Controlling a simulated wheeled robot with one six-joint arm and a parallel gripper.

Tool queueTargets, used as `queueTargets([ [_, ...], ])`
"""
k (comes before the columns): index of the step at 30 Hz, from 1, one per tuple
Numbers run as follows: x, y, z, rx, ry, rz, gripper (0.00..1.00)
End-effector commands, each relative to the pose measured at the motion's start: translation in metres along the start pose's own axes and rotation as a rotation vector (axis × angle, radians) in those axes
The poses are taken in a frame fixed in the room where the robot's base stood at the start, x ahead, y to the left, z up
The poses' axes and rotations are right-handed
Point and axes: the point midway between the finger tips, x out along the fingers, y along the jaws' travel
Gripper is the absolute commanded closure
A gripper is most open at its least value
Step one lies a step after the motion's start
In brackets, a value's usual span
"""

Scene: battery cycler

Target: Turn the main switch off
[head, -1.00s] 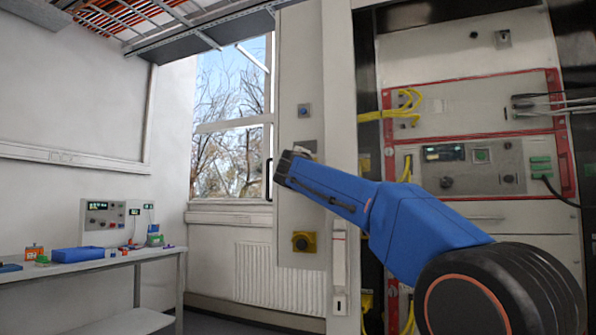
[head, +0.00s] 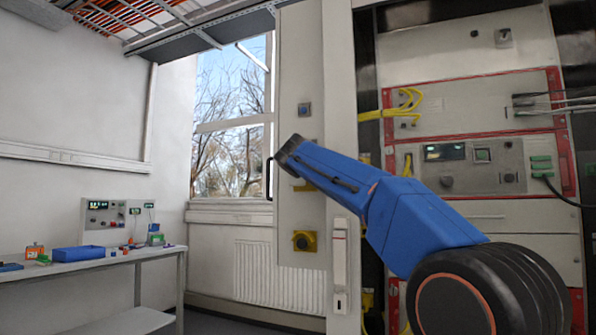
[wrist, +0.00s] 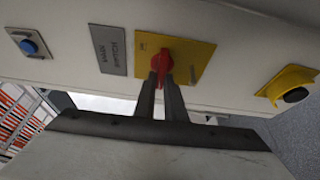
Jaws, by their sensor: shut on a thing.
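The main switch is a red rotary handle (wrist: 160,62) on a square yellow plate (wrist: 190,60), seen in the wrist view. Its handle lies roughly along the picture's vertical, in line with my fingers. My gripper (wrist: 161,80) is shut on the red handle, with one finger on either side of it. In the head view my forearm hides the handle. Only the lower part of the yellow plate (head: 306,187) shows below my arm.
On the same pale panel, a grey label plate (wrist: 108,49) and a blue button (wrist: 28,47) lie to one side. A yellow box with a black knob (head: 304,241) sits lower down. A rack with red frames and yellow cables (head: 405,105) stands to the right.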

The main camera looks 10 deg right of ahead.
Motion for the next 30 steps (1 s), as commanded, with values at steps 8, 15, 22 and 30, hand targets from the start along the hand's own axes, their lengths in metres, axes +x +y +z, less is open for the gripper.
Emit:
queueTargets([
  [8, 0.001, -0.002, 0.000, -0.002, -0.002, -0.004, 1.00],
  [15, 0.001, -0.001, 0.000, -0.001, -0.001, -0.002, 0.71],
  [22, -0.002, -0.001, 0.000, 0.000, 0.000, -0.001, 0.71],
  [30, -0.035, 0.000, 0.000, 0.000, 0.002, 0.000, 0.71],
])
